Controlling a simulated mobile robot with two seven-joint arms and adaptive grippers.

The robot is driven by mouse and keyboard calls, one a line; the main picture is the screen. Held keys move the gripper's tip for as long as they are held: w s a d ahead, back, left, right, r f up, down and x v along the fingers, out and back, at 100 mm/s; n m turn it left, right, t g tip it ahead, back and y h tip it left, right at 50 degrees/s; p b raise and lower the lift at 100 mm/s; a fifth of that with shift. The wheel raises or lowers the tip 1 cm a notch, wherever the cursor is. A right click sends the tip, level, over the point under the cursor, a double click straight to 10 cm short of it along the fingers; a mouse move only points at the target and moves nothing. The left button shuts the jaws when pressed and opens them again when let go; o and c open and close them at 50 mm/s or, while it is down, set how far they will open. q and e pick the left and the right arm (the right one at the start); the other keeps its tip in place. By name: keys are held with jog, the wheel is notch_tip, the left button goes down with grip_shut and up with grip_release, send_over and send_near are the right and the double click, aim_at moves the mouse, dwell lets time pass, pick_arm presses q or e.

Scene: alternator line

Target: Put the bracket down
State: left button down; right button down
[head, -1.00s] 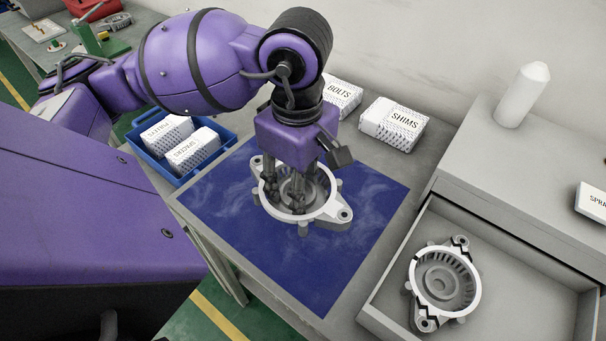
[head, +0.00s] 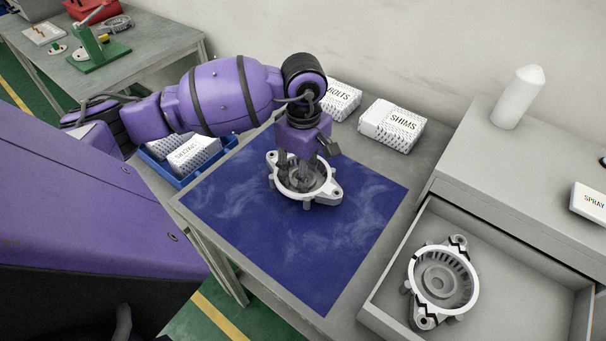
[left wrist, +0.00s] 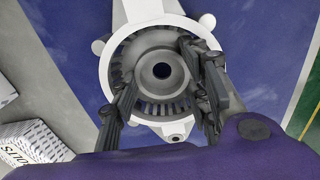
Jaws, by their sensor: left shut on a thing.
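The bracket (head: 326,194) is a pale grey round ring housing with side lugs, over the back part of the blue mat (head: 310,250). My left gripper (head: 303,177) points down into it and is shut on it. In the left wrist view, the bracket (left wrist: 160,121) lies between and under the two dark fingers (left wrist: 163,90), with its hub and slotted rim showing. Its underside is hidden, so I cannot tell whether it touches the mat. A similar housing with black jagged marks (head: 444,311) lies in the grey open tray (head: 520,300) at the right. My right gripper is out of view.
White boxes marked BOLTS (head: 341,98) and SHIMS (head: 393,125) stand behind the mat. A blue bin (head: 165,172) with white boxes is at its left. A white bottle (head: 519,97) stands on the grey cabinet. The front of the mat is clear.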

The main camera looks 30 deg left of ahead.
pick_arm(q)
jog(key=shift+f, duration=0.6)
jog(key=shift+f, duration=0.3)
jog(key=c, duration=1)
grip_release()
notch_tip(320, 180, up, 12)
jog(key=shift+r, duration=0.25)
